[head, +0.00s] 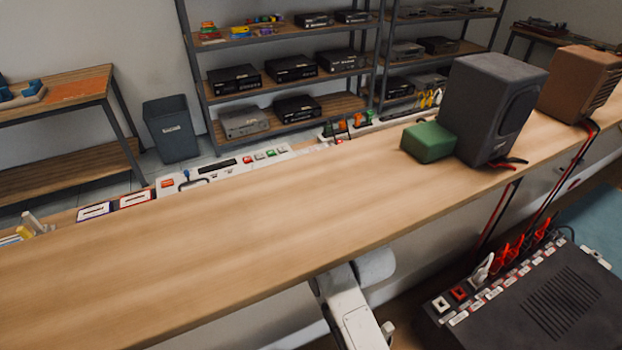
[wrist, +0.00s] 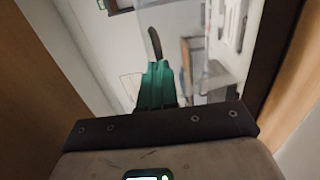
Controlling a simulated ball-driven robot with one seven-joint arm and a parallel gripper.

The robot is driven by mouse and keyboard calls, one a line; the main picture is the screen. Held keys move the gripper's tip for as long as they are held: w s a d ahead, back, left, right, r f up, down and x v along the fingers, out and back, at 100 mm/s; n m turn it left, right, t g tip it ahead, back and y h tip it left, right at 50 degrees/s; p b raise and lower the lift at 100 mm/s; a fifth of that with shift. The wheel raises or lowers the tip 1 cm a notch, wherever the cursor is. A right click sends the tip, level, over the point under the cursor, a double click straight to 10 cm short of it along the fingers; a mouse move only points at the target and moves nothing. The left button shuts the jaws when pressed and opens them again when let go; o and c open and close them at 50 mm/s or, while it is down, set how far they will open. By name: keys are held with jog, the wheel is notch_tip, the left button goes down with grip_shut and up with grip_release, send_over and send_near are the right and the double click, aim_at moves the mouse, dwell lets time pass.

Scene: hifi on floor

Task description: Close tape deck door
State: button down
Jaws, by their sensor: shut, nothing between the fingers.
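My gripper (wrist: 157,88) shows in the wrist view as teal fingers held together with nothing seen between them. It points at a pale, partly see-through area bordered by a dark edge on the right; I cannot tell whether this is the tape deck door. A dark slim piece (wrist: 154,42) shows just beyond the fingertips; I cannot tell if they touch. In the head view my arm is below the shelf board's front edge, and the gripper is hidden. No tape deck or door can be clearly identified there.
A long wooden board (head: 240,230) crosses the head view. A green box (head: 428,142), a dark speaker (head: 485,110) and a brown speaker (head: 578,85) stand on its right. A black unit with red plugs (head: 545,300) is at lower right. The board's left and middle are clear.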

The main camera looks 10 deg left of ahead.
jog(key=shift+w+a, duration=0.25)
jog(key=shift+w, duration=0.1)
jog(key=shift+w, duration=0.1)
jog(key=shift+w+a+r+b, duration=0.6)
jog(key=shift+w+r+b, duration=0.15)
jog(key=shift+w+b, duration=0.1)
